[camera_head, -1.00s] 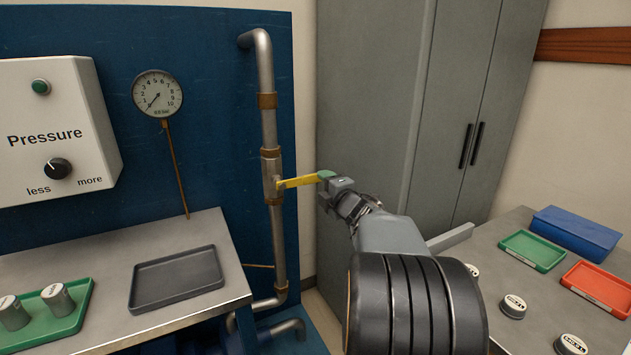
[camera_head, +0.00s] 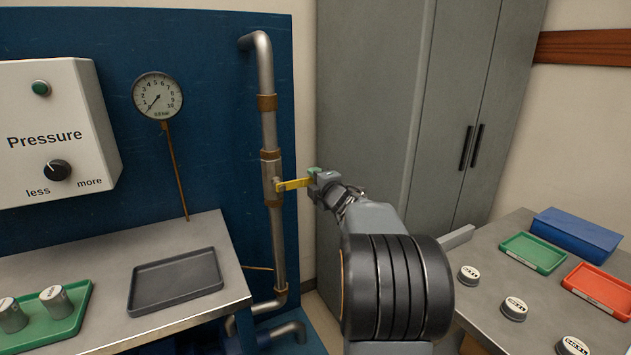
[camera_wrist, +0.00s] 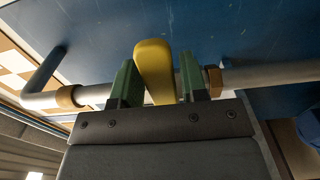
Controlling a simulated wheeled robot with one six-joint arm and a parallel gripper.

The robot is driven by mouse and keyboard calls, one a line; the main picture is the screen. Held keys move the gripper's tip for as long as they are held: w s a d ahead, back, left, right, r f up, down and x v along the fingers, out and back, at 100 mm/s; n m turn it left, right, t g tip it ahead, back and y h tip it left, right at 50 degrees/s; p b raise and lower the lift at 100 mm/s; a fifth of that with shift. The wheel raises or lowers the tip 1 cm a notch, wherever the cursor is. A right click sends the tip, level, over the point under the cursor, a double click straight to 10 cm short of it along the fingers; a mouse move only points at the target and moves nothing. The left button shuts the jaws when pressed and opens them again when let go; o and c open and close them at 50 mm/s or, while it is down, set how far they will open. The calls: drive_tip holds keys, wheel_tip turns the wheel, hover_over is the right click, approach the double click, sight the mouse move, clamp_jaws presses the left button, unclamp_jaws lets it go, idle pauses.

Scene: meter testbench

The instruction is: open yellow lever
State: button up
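The yellow lever (camera_head: 292,184) sticks out to the right from the valve (camera_head: 271,175) on the vertical metal pipe. My gripper (camera_head: 313,178) is at the lever's outer end and hides its tip in the head view. In the wrist view, the lever (camera_wrist: 154,70) stands between the two green fingers of my gripper (camera_wrist: 159,85). The fingers are apart, one on each side of it, with a narrow gap visible at the left. I cannot tell whether the right finger touches it.
The pressure gauge (camera_head: 157,96) hangs on the blue panel (camera_head: 215,60), its needle at the low end. A bench with a grey tray (camera_head: 175,282) stands at left. Grey cabinets (camera_head: 375,100) are behind my arm. A table with trays and several round weights is at right.

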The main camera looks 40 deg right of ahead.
sight(304, 178)
clamp_jaws()
drive_tip(key=shift+r, duration=0.1)
